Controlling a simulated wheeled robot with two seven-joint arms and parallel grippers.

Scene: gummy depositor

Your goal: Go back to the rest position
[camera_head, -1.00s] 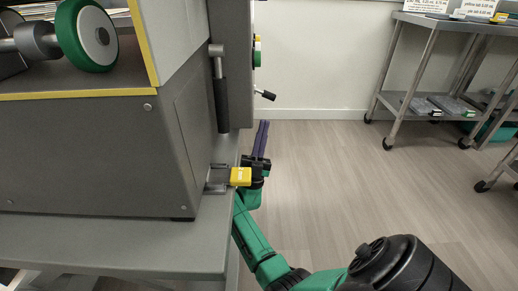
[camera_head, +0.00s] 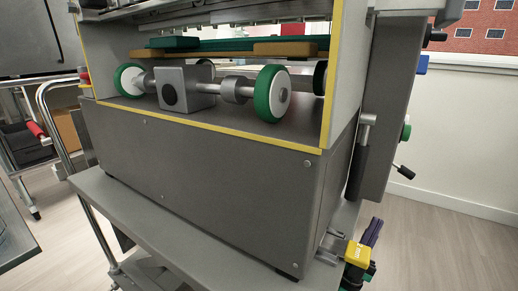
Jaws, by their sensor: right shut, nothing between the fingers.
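My right gripper (camera_head: 373,233) shows at the lower right, beside the right side of the grey depositor machine (camera_head: 210,180). Its dark purple fingers are shut and empty, pointing up and away. A yellow block (camera_head: 357,253) by metal brackets on the machine's lower side lies close to the gripper and partly overlaps it in the picture. I cannot tell whether they touch. Most of my right arm is out of the picture. My left gripper is not in view.
The machine stands on a grey table (camera_head: 150,215). Green-rimmed wheels (camera_head: 271,93) sit on a shaft in its yellow-edged opening. A dark handle (camera_head: 358,160) is on its right side. A metal cart frame (camera_head: 50,125) stands at the left. Floor (camera_head: 440,240) is clear at the right.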

